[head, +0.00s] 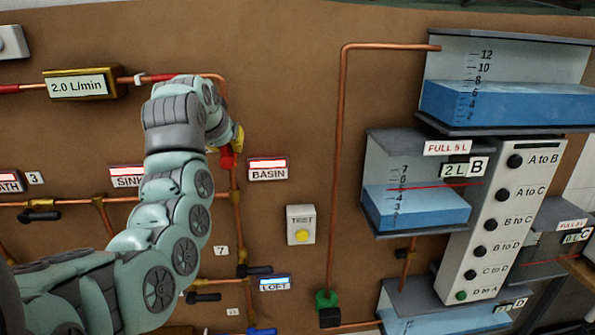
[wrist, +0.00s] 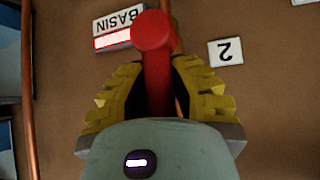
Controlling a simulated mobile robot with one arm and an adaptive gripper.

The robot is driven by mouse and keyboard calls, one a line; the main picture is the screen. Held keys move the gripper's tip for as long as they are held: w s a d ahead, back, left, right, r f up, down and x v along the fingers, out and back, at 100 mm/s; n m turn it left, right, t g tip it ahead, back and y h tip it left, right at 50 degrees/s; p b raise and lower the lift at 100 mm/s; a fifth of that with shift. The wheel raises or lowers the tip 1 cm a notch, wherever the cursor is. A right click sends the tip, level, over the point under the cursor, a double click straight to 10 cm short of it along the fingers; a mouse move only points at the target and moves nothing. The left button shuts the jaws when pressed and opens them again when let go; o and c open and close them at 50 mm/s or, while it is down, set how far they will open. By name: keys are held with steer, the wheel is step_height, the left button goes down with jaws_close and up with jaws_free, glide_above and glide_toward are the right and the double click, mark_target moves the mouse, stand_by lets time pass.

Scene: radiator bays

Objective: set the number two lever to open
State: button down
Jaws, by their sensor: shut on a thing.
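The number two lever is red. In the wrist view the lever (wrist: 156,82) runs from its round red end (wrist: 153,31) back between my gripper's yellow fingers. A white tag reading 2 (wrist: 226,52) is beside it, upside down in that view. My gripper (wrist: 155,88) is shut on the lever, with a finger on each side. In the head view my gripper (head: 238,138) is at the vertical copper pipe, and only a bit of the red lever (head: 227,158) shows below it. My arm hides the rest, so I cannot tell the lever's setting.
A BASIN sign (head: 268,169) is right of the pipe, and a SINK sign (head: 127,178) is partly behind my arm. Black levers (head: 256,271) sit on lower pipes. A TEST button box (head: 301,225), water tanks (head: 415,190) and a button panel (head: 500,225) stand right.

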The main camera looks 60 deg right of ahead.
steer(key=shift+w+a, duration=0.1)
steer(key=shift+w, duration=0.05)
steer(key=c, duration=0.8)
jaws_free()
steer(key=shift+v, duration=5.95)
